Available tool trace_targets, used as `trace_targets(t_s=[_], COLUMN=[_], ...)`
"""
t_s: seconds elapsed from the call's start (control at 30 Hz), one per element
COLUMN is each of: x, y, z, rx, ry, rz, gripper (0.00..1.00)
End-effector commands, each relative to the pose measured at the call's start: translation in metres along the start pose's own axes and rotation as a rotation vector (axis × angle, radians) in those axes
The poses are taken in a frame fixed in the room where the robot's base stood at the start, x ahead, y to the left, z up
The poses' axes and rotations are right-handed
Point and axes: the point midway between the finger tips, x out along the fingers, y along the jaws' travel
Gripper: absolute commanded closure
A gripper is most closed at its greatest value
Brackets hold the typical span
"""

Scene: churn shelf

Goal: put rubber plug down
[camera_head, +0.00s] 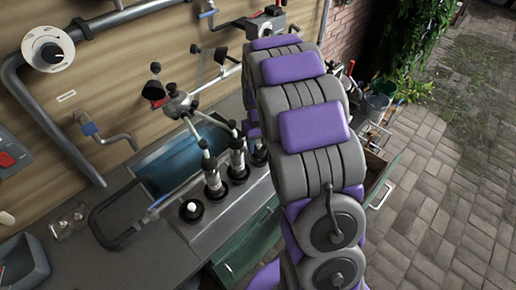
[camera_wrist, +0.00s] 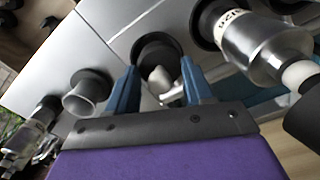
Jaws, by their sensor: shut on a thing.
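In the wrist view my gripper (camera_wrist: 159,63) has its two blue fingers closed around a dark, round, hollow-looking thing, which I take for the rubber plug (camera_wrist: 155,48). A small pale grey shape shows inside or below its rim. The thing is close above or against the grey counter panel; I cannot tell whether it touches. In the head view my arm hides the fingers and the plug.
In the wrist view a metal cylinder (camera_wrist: 262,42) stands close right of my fingers, and a grey cup (camera_wrist: 90,92) is to the left. The head view shows metal fittings (camera_head: 212,185) in black rings, a blue basin (camera_head: 180,160) and an open drawer (camera_head: 378,180).

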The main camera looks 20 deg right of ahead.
Motion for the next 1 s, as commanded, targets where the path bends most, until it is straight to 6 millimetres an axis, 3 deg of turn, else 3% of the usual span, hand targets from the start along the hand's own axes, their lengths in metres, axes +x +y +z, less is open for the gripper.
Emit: trace_targets(t_s=[0.27,0.53,1.0], x=[0.001,0.036,0.042], y=[0.005,0.004,0.004], z=[-0.014,-0.013,-0.013], rx=[0.001,0.001,0.0], ry=[0.005,0.001,0.003], rz=[-0.001,-0.002,-0.001], gripper=[0.84,0.84,0.84])
